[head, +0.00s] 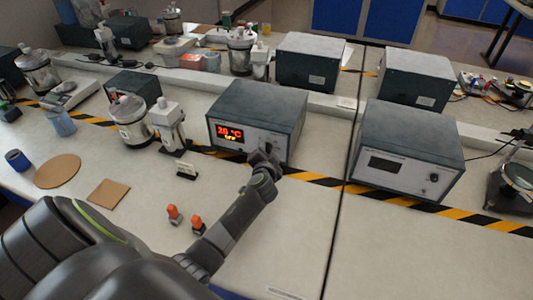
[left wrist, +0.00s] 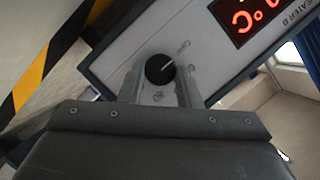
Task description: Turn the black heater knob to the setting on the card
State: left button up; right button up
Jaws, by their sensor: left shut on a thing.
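The heater (head: 262,108) is a dark-topped box with a pale front and a lit red display (head: 231,133) showing a temperature in °C; its exact digits are hard to read. In the left wrist view, the black knob (left wrist: 159,69) has a white pointer line aimed toward the upper right of the picture. My left gripper (head: 264,158) is at the right of the heater's front; its fingers (left wrist: 160,87) are shut on the knob, one on either side.
A similar box with a dark display (head: 409,148) stands to the right. Glass jars (head: 130,118) stand left of the heater. Striped tape (head: 315,179) crosses the bench; the bench front right is clear.

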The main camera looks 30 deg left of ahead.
pick_arm(q)
jog(key=m+y+b, duration=0.1)
jog(key=m+b, duration=0.1)
jog(key=f+m+y+b, duration=0.1)
jog(key=b, duration=0.2)
jog(key=shift+d+m, duration=0.15)
jog(key=shift+m, duration=0.25)
jog(key=m+t+b, duration=0.1)
jog(key=m+b, duration=0.1)
jog(key=shift+y+b, duration=0.4)
jog(key=shift+m+b, duration=0.5)
jog(key=shift+m, duration=0.1)
jog(key=o, duration=1)
jog(key=shift+r, duration=0.1)
